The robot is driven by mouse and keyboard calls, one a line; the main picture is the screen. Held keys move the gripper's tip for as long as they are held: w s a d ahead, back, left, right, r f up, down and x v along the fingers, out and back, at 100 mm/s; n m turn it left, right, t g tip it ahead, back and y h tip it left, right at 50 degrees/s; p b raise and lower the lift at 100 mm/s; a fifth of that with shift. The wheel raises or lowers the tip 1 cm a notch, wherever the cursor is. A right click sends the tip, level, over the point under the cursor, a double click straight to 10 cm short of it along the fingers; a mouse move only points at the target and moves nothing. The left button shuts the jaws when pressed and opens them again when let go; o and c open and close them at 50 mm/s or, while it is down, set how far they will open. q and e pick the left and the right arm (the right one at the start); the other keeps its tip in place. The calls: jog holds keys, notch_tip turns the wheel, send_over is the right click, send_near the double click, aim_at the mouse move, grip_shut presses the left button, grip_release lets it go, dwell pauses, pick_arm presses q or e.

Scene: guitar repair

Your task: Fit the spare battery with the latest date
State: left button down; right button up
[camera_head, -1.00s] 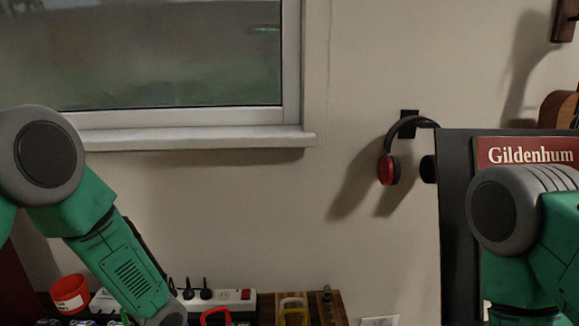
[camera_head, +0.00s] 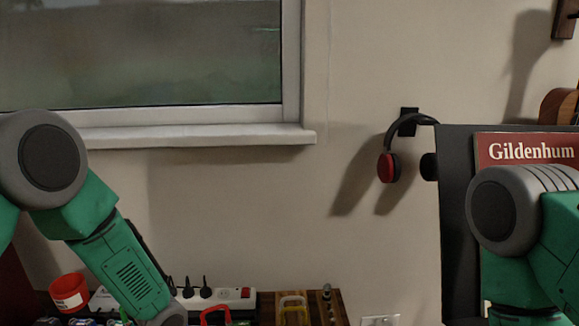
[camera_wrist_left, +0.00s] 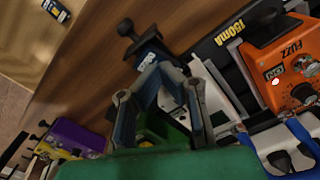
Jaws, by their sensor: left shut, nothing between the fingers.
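In the left wrist view my left gripper (camera_wrist_left: 165,72) is shut and empty, with its fingers pointing at a brown wooden surface and a black plug-like part. A small cylinder (camera_wrist_left: 55,10) with yellow, white and dark bands, possibly a battery, lies at the top left, apart from the fingers. Its print is too small to read. An orange pedal marked FUZZ (camera_wrist_left: 290,65) stands at the right. In the head view my left gripper is below the frame edge, and my right gripper is out of view. No battery date can be read.
In the head view a red cup (camera_head: 69,292), a white power strip (camera_head: 225,297) and a wooden block (camera_head: 325,304) line the bench back. Headphones (camera_head: 388,167) hang on the wall. A black panel (camera_head: 455,220) stands right. A purple pedal (camera_wrist_left: 75,138) shows in the wrist view.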

pick_arm(q)
notch_tip(320, 180, up, 7)
jog(key=p, duration=0.6)
dwell(0.3)
jog(key=shift+s+f, duration=0.15)
jog(key=shift+s, duration=0.05)
jog(key=s+f+n+h, duration=0.15)
jog(key=s+f, duration=0.25)
jog(key=s, duration=1)
jog(key=s+a+n, duration=0.1)
jog(key=s+a, duration=0.1)
jog(key=s, duration=0.3)
jog(key=s+a+r+n+y, duration=0.1)
jog(key=s+a+n, duration=0.1)
jog(key=s, duration=0.4)
jog(key=shift+a+t, duration=0.3)
jog(key=shift+a, duration=0.5)
jog(key=shift+w+y, duration=0.1)
jog(key=shift+y, duration=0.15)
